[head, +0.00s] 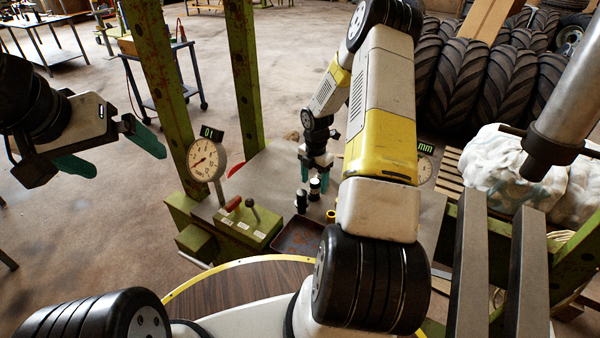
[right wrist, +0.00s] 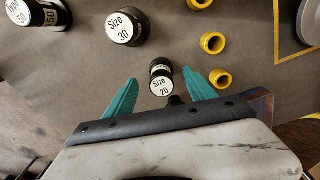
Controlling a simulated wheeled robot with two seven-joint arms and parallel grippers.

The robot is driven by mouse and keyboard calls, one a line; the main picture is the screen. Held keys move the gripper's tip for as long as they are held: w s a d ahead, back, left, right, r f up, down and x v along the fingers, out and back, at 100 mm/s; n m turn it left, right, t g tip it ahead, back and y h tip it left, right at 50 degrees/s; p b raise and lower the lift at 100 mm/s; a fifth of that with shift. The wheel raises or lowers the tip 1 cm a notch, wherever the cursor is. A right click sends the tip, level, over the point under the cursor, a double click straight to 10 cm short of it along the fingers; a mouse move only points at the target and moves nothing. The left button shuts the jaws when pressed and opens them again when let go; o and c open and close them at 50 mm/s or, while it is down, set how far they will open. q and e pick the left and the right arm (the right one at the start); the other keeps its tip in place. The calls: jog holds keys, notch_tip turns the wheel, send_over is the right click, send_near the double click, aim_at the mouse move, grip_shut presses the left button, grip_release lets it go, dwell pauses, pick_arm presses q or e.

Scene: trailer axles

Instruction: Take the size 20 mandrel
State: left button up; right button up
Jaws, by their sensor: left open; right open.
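The size 20 mandrel (right wrist: 161,78) is a small black cylinder with a white "Size 20" label on its end. In the right wrist view it stands between the teal fingers of my right gripper (head: 316,166), with a gap on each side. That gripper is open and points down over the bench. In the head view several dark mandrels (head: 301,202) cluster under it, their labels too small to read. The larger size 30 mandrel (right wrist: 126,27) stands close by. My left gripper (head: 118,150) is open and empty, away from the bench at the left.
A black "50" mandrel (right wrist: 38,16) stands beyond the size 30 one. Several yellow rings (right wrist: 213,43) lie to the right. A dial gauge (head: 206,160), a green control box (head: 240,228), a brown tray (head: 298,238) and green posts (head: 247,70) surround the bench.

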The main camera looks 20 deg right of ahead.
aim_at(314, 190)
notch_tip(314, 190, down, 4)
jog(key=shift+s+f, duration=0.1)
jog(key=shift+f, duration=0.15)
grip_shut()
